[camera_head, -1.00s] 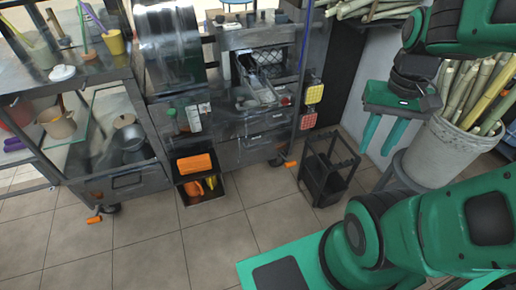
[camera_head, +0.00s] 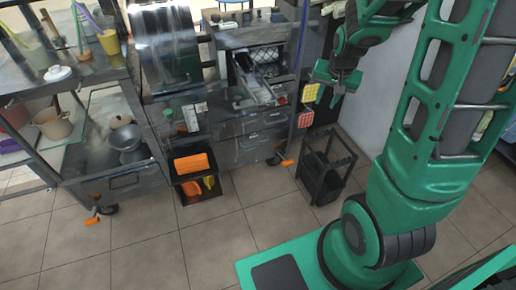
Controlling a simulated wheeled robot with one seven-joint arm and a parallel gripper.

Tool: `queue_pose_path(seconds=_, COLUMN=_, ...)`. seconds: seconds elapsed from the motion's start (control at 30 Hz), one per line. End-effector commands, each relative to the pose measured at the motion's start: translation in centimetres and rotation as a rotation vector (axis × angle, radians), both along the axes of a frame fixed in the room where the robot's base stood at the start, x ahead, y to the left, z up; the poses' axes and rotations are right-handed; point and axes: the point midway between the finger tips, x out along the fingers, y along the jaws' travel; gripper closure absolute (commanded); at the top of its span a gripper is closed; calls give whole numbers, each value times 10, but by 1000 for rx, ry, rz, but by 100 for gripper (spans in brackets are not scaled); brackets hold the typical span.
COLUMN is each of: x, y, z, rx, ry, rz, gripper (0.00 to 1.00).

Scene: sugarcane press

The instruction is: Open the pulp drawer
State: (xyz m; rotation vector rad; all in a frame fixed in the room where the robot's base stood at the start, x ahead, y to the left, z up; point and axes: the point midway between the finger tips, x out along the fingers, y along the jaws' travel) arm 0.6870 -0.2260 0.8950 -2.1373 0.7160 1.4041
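The sugarcane press (camera_head: 170,55) is a grey metal cart at the upper centre. Drawer fronts with small bright handles (camera_head: 252,137) show below its worktop, to the right of its middle, and they look shut. No label tells me which one is the pulp drawer. My gripper (camera_head: 331,97) is right of the press, in front of the wall side, with its fingers pointing down and apart. It is empty and not touching any drawer. It looks close to the red and yellow pads at the press's right edge, but I cannot tell the depth.
A black open rack (camera_head: 325,172) stands on the floor right of the press. A low black bin (camera_head: 203,198) holding orange and yellow things is at the press's front. A cart with shelves (camera_head: 110,180) stands at left. The tiled floor (camera_head: 150,245) in front is clear.

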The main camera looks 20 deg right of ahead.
Motion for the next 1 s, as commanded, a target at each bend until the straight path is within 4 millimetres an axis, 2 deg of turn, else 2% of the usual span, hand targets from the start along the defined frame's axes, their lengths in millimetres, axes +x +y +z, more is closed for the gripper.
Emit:
queue_pose_path(seconds=0.03, x=19, y=0, z=-13, rx=1, ry=-22, rz=-9, gripper=71)
queue_pose_path(seconds=0.2, x=81, y=4, z=-50, rx=15, ry=-135, rz=-47, gripper=71)
queue_pose_path(seconds=0.5, x=170, y=22, z=-125, rx=83, ry=-334, rz=-113, gripper=71)
queue_pose_path(seconds=0.7, x=211, y=40, z=-175, rx=154, ry=-456, rz=-157, gripper=71)
queue_pose_path(seconds=1.0, x=245, y=70, z=-257, rx=293, ry=-628, rz=-230, gripper=71)
